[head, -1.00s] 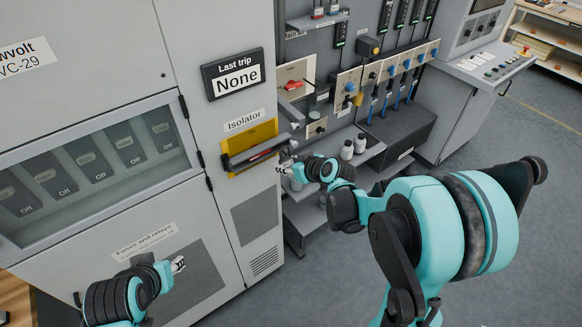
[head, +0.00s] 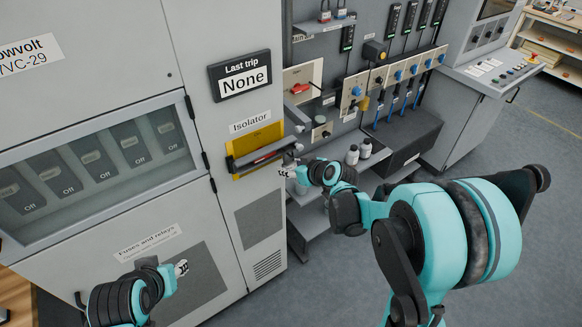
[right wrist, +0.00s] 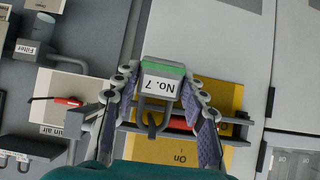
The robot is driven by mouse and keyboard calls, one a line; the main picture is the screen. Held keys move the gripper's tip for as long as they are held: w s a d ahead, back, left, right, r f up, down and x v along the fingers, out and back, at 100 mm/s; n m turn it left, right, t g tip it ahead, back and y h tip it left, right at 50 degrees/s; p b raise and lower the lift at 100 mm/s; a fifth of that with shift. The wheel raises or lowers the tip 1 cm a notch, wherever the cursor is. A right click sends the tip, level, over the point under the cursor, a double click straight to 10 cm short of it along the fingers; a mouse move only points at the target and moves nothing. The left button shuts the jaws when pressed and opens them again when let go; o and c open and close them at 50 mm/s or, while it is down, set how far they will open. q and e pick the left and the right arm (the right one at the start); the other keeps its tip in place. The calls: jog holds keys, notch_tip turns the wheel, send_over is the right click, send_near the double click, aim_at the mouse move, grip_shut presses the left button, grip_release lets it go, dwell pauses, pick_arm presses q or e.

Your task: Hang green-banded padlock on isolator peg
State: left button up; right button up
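The green-banded padlock (right wrist: 162,84) is grey, with a "No. 7" label, and shows upside down in the right wrist view. My right gripper (right wrist: 161,74) has its two fingers closed on either side of the padlock body. Its shackle overlaps a dark peg-like part (right wrist: 153,126) in front of the yellow isolator plate (right wrist: 211,92); I cannot tell whether the shackle is around it. In the head view my right gripper (head: 288,170) is at the right end of the isolator handle bar, and the padlock is hard to make out. My left gripper (head: 182,268) is low, before the cabinet, its fingers too small to judge.
The isolator plate (head: 241,140) is on the grey cabinet front. The floor at right is clear.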

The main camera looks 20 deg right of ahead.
jog(key=shift+o, duration=1.4)
jog(key=v, duration=1.2)
jog(key=s+a+f+m+g+h+b, duration=0.1)
jog(key=s+f, duration=0.3)
jog(key=s, duration=0.4)
jog(key=s+a+f+m+g+h+b, duration=0.1)
jog(key=s+f+m+g+h+b, duration=0.1)
jog(key=s, duration=0.7)
jog(key=shift+s+a+f+m+g+h+b, duration=0.3)
jog(key=shift+a+f+m+h+b, duration=0.15)
jog(key=shift+f+b, duration=0.5)
